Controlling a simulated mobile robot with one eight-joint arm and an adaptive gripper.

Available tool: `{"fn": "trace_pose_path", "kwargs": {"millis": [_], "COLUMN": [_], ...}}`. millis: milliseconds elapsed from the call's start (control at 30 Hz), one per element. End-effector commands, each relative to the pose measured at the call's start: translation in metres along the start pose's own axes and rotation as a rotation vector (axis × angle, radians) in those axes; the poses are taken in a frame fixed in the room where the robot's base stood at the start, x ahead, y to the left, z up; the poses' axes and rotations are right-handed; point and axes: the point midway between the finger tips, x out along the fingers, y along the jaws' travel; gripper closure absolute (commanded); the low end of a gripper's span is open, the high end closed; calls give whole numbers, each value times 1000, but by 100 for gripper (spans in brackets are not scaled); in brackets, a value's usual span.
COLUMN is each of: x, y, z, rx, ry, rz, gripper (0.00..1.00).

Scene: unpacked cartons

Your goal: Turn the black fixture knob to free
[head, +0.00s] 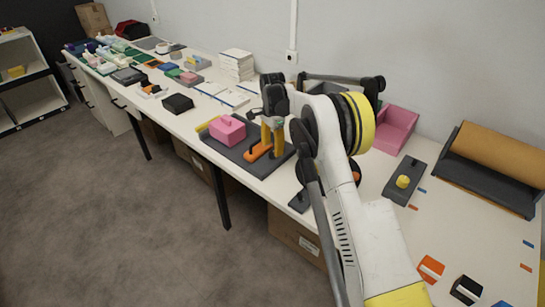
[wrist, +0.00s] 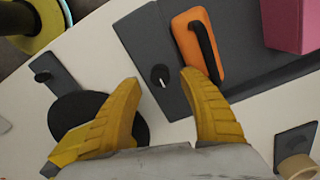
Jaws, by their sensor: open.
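The black fixture knob (wrist: 160,76) is small and round with a white line on its face. It sits on a dark grey board (wrist: 145,35), beside an orange block (wrist: 199,45) with a black handle. My gripper (wrist: 158,82) is open, its yellow fingers apart on either side of the knob in the wrist view; I cannot tell its height above it. In the head view my gripper (head: 271,140) is over the board (head: 222,150), near the orange block (head: 258,152). I cannot make out the knob there.
A pink block (head: 228,130) stands on the board left of my gripper. A dark disc (wrist: 85,115) lies partly under the left finger in the wrist view. A grey box with a yellow knob (head: 403,181) and a pink bin (head: 388,128) stand to the right. White boxes (head: 237,64) are stacked behind.

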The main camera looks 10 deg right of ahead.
Motion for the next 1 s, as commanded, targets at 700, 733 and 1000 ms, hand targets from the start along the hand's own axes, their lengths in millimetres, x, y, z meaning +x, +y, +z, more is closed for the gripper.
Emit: {"fn": "trace_pose_path", "kwargs": {"millis": [700,733,1000], "x": [32,32,31], "y": [0,0,0], "z": [0,0,0], "rx": [-1,-1,-16], "ry": [0,0,0], "rz": [0,0,0], "gripper": [95,100,100]}}
